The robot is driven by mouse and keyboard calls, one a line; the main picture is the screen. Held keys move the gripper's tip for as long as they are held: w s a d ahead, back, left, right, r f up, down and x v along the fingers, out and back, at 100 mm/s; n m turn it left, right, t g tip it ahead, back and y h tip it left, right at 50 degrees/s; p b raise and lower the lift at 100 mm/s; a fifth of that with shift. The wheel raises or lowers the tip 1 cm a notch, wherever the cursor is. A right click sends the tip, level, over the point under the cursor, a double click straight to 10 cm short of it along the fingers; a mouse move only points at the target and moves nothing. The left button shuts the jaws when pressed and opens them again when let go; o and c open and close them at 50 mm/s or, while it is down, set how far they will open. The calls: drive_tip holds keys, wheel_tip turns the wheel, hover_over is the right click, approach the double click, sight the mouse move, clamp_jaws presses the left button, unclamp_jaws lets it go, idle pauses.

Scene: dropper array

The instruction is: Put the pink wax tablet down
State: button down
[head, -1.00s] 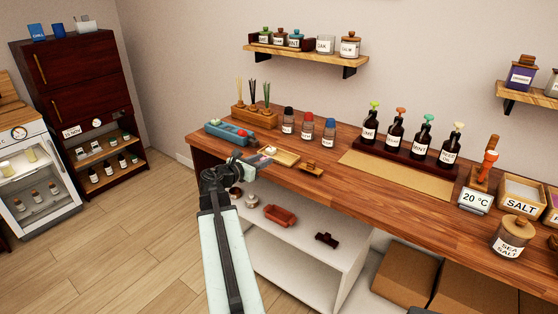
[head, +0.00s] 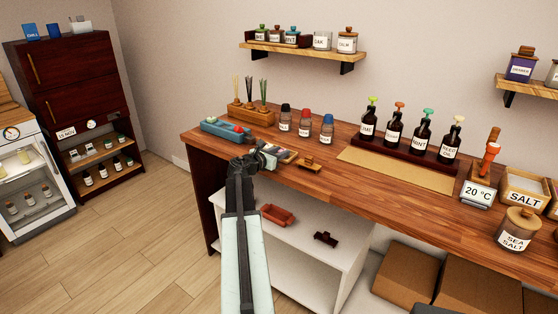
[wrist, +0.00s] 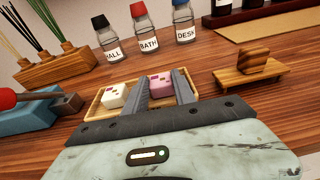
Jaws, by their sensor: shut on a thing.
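The pink wax tablet (wrist: 160,85) sits between the two fingers of my gripper (wrist: 161,79) in the wrist view. The fingers are shut on it. It is over the light wooden tray (wrist: 93,110), beside a white tablet (wrist: 113,95) on its left. I cannot tell whether the pink tablet touches the tray. In the head view my gripper (head: 262,158) is at the counter's front edge and partly hides the tray (head: 290,155). The pink tablet cannot be made out there.
A blue block (wrist: 25,128) with a red-handled tool (wrist: 12,98) is left of the tray. A small wooden stand with a knob (wrist: 253,62) is to the right. Several capped bottles (wrist: 147,38) and a reed holder (wrist: 55,68) stand behind. Bare counter (head: 345,183) lies right of the stand.

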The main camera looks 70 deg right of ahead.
drive_tip(key=shift+r, duration=0.1)
drive_tip(key=c, duration=1.3)
unclamp_jaws()
drive_tip(key=shift+a+r+p, duration=0.1)
drive_tip(key=shift+a+p, duration=0.15)
drive_tip(key=shift+p, duration=0.1)
drive_tip(key=p+v, duration=0.2)
drive_tip(key=v, duration=0.9)
drive_tip(key=shift+a, duration=0.3)
